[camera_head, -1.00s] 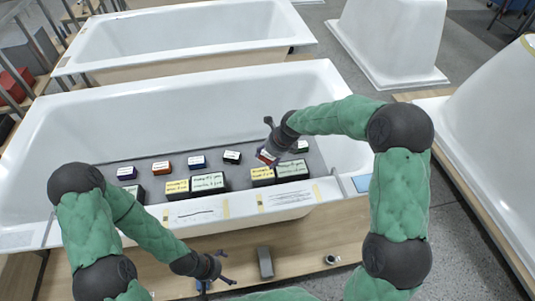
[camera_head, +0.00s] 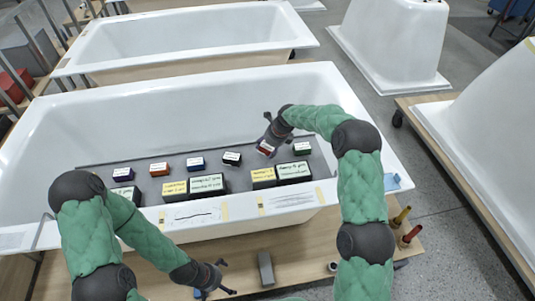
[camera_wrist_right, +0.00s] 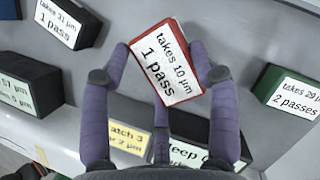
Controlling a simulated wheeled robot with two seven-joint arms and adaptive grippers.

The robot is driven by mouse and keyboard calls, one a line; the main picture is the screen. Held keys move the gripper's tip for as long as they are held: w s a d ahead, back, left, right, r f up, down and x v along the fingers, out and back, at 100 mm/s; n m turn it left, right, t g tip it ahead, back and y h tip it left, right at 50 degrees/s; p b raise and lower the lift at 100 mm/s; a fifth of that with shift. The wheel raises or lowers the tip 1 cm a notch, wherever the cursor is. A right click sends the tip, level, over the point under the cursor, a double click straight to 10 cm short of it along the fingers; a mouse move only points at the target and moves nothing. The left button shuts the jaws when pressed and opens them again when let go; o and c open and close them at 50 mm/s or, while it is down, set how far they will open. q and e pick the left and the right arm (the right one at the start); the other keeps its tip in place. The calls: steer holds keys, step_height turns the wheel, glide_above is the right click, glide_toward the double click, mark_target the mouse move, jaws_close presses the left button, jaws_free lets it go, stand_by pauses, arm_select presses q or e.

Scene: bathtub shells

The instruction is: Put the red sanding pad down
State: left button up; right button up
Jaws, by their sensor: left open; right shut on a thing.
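The red sanding pad (camera_wrist_right: 168,62) has a white label reading "takes 10 µm 1 pass". My right gripper (camera_wrist_right: 165,75) is shut on it, with purple fingers on both sides in the right wrist view. In the head view the pad (camera_head: 266,149) is small, held by my right gripper (camera_head: 268,145) over the grey board (camera_head: 235,181) in the tub. I cannot tell whether the pad touches the board. My left gripper (camera_head: 221,279) is open and empty, low in front of the tub, above the wooden ledge.
Black (camera_head: 232,158), green (camera_head: 302,148), blue (camera_head: 196,163), orange (camera_head: 159,169) and dark blue (camera_head: 123,174) pads stand on the board. Larger labelled blocks, including a dark one (camera_head: 207,185), line its front. The tub rim (camera_head: 366,155) surrounds it. A grey block (camera_head: 265,268) sits on the ledge.

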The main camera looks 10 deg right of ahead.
mark_target(267, 152)
steer(key=f+b, duration=0.2)
steer(key=f, duration=0.1)
steer(key=shift+w+f, duration=0.2)
steer(key=shift+f, duration=0.1)
steer(key=shift+r, duration=0.1)
steer(key=o, duration=1)
